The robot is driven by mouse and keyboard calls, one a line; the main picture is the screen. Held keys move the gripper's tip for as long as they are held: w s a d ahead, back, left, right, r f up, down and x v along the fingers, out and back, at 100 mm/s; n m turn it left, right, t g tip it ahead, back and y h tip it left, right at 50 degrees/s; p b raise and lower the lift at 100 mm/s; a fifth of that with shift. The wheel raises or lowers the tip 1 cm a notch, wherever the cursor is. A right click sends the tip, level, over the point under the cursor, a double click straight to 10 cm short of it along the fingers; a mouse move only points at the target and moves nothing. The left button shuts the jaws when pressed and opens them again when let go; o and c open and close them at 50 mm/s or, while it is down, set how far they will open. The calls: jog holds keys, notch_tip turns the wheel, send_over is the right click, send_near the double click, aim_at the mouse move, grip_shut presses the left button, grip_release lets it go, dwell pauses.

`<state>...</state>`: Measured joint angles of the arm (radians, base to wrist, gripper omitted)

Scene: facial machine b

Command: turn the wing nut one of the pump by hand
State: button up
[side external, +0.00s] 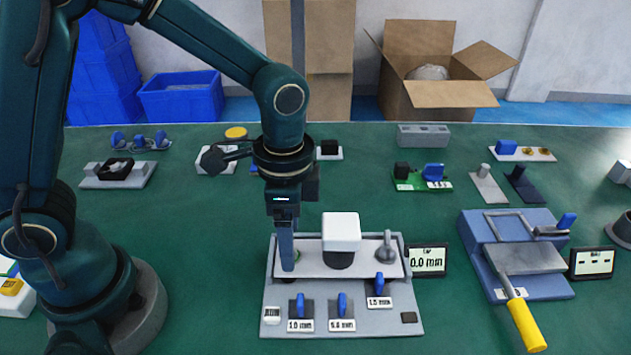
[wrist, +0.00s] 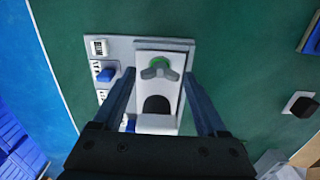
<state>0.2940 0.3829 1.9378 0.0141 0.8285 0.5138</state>
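The pump is a light grey plate (side external: 345,322) with a raised bed, a white block (side external: 341,228) over a dark round part, and wing nuts. In the wrist view a grey wing nut (wrist: 158,69) on a green base sits near one end of the bed, its wings spread sideways. In the side view this nut is mostly hidden by my gripper, with a bit of green showing. Another grey knob (side external: 385,250) stands at the bed's right end. My gripper (wrist: 158,78) points down with its fingers apart, one on either side of the wing nut, apparently without touching it.
Blue-handled pieces (side external: 300,305) with mm labels lie on the plate's front. A display (side external: 428,260) reading 0.0 mm stands right of it. Farther right are a blue block (side external: 535,288) and a yellow-handled tool (side external: 525,322). The green table (side external: 200,245) is clear left of the plate.

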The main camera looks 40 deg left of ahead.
jog(key=shift+r, duration=2.6)
jog(key=shift+w+r, duration=0.15)
jog(key=shift+r, duration=0.05)
jog(key=s+a+r+n+t, duration=0.5)
jog(key=s+a+n, duration=0.2)
jog(key=s+n, duration=0.1)
jog(key=shift+s+r+n+t, duration=0.15)
jog(key=shift+s+n+t, duration=0.15)
jog(key=shift+n, duration=0.4)
